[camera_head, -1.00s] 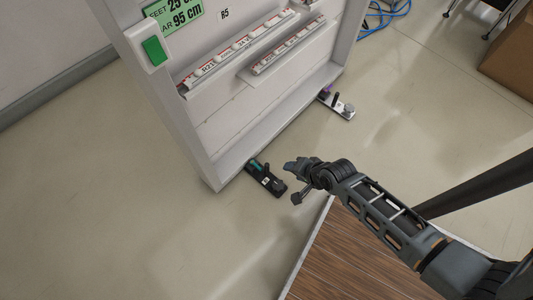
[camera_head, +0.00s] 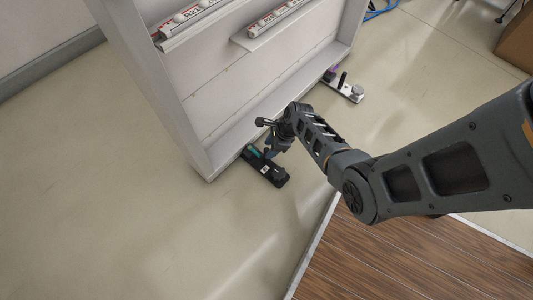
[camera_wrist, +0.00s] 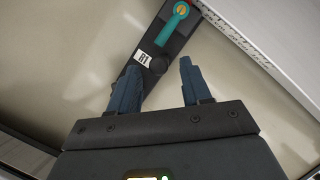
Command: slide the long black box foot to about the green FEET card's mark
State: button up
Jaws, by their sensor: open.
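The long black box foot (camera_head: 266,168) lies on the floor at the lower corner of the white lightbox frame (camera_head: 207,165), sticking out from under it. My gripper (camera_head: 266,138) is just above the foot, pointing down. In the wrist view its two blue fingers (camera_wrist: 158,80) are open and apart, and the foot's near part runs between them, partly hidden by the left finger. I cannot tell whether a finger touches it. The green FEET card is out of view now.
A second foot (camera_head: 343,87), pale with a black post, sticks out farther back along the frame. A wood-look platform (camera_head: 400,255) with a pale edge lies at the lower right. Open floor (camera_head: 130,220) lies to the left and front.

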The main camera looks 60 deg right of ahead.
jog(key=shift+b+x, duration=0.95)
jog(key=shift+x, duration=1.05)
grip_shut()
